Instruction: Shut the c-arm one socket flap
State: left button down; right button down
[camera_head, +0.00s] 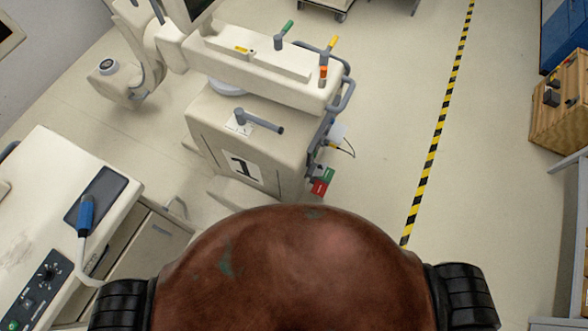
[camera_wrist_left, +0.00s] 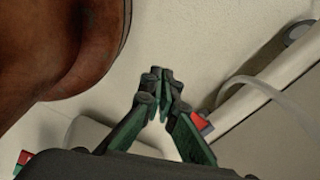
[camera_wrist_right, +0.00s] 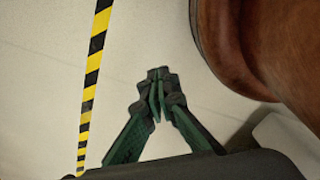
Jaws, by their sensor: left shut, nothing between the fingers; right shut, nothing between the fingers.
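The c-arm unit marked "1" (camera_head: 245,165) stands ahead of me in the head view, a cream body with a grey lever handle on its front. My right gripper (camera_wrist_right: 158,92) is shut and empty above bare floor.
A cream cart (camera_head: 40,195) with a blue-handled tool and a control panel stands at the left. A wooden crate (camera_head: 562,115) and a blue cabinet (camera_head: 563,40) are at the far right. A yellow-black floor stripe (camera_head: 436,135) runs through open floor right of the c-arm.

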aim_at(321, 169)
jog(key=u, duration=1.55)
jog(key=k, duration=1.15)
jog(key=z, duration=1.85)
